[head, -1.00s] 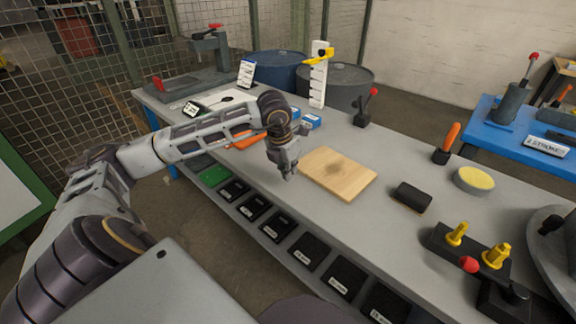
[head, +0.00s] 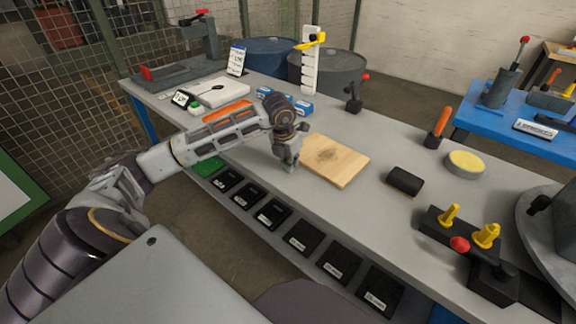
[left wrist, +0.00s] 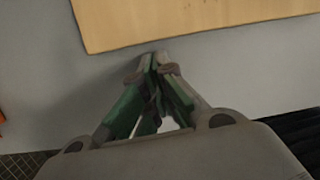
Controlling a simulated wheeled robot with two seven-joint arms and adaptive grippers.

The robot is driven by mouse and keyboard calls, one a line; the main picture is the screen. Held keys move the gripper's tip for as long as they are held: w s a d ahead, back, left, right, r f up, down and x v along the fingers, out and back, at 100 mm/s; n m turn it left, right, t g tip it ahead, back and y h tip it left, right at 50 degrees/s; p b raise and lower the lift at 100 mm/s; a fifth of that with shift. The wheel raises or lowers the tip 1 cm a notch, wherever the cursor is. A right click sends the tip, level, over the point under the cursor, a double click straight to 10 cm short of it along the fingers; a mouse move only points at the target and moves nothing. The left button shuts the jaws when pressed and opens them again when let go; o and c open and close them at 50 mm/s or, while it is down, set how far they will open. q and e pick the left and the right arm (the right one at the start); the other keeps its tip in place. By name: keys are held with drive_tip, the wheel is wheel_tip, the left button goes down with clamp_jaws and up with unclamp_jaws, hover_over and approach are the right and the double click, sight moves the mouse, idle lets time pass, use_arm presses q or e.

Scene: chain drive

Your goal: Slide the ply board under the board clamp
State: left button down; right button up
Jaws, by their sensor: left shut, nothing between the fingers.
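The ply board (head: 340,163) is a light wooden square lying flat on the grey bench, with a darker smudge on its top. My left gripper (head: 288,165) is low over the bench at the board's left side, shut and empty. In the left wrist view its fingertips (left wrist: 158,62) point at the near long edge of the board (left wrist: 190,20), very close to it; I cannot tell whether they touch. A small dark fixture with a red knob (head: 354,93) stands behind the board. It looks like a clamp, but I cannot tell if it is the board clamp. My right gripper is not in view.
A black block (head: 404,181) and a round yellow-topped pad (head: 465,163) lie right of the board. A dark fixture with yellow pegs (head: 465,228) is at the front right. A white stepped post (head: 310,60) stands behind. Black bins (head: 304,238) line the front below.

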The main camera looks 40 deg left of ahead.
use_arm(q)
drive_tip(key=shift+w, duration=0.35)
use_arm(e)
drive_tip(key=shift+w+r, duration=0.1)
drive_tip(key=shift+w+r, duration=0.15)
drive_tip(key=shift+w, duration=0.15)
